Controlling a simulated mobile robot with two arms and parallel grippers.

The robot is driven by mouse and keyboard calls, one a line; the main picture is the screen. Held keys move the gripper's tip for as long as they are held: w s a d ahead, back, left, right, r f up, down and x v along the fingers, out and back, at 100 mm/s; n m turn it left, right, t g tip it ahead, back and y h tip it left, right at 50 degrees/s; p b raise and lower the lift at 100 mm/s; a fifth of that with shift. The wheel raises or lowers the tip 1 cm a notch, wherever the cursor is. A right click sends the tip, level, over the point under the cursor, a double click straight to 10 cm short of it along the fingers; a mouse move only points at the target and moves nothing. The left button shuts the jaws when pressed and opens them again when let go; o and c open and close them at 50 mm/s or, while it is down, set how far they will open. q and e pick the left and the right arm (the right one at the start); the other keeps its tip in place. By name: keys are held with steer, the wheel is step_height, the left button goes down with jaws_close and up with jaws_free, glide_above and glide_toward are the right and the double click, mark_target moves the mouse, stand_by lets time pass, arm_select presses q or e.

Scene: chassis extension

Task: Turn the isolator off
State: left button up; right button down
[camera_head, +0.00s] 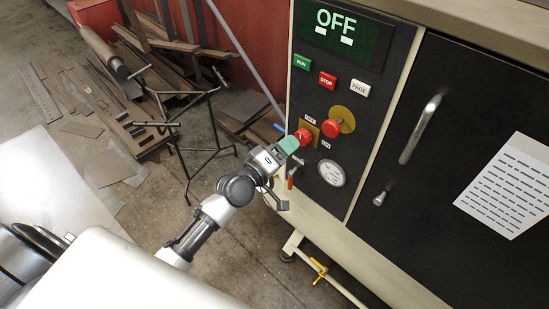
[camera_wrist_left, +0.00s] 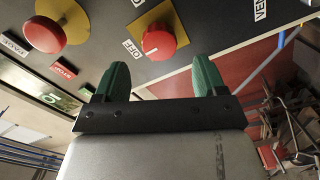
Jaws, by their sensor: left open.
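The isolator (camera_head: 303,136) is a red rotary knob on a square yellow plate on the black control panel. In the left wrist view the isolator (camera_wrist_left: 158,43) shows a white mark on its face and small white labels beside its plate. My left gripper (camera_head: 289,145) is close in front of it in the head view and partly covers it. In the left wrist view the green fingers of my left gripper (camera_wrist_left: 161,78) are spread apart, with the knob beyond the gap between them. I cannot tell whether a finger touches it. My right gripper is not in view.
A red mushroom button (camera_head: 331,128) on a yellow disc sits close right of the isolator. Above are green, red and white buttons and a display (camera_head: 338,29) reading OFF. A gauge (camera_head: 332,173) is below. A black cabinet door with a handle (camera_head: 420,130) stands right.

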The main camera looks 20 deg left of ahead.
arm_select(q)
steer(key=shift+b+v, duration=0.3)
steer(key=shift+v, duration=2)
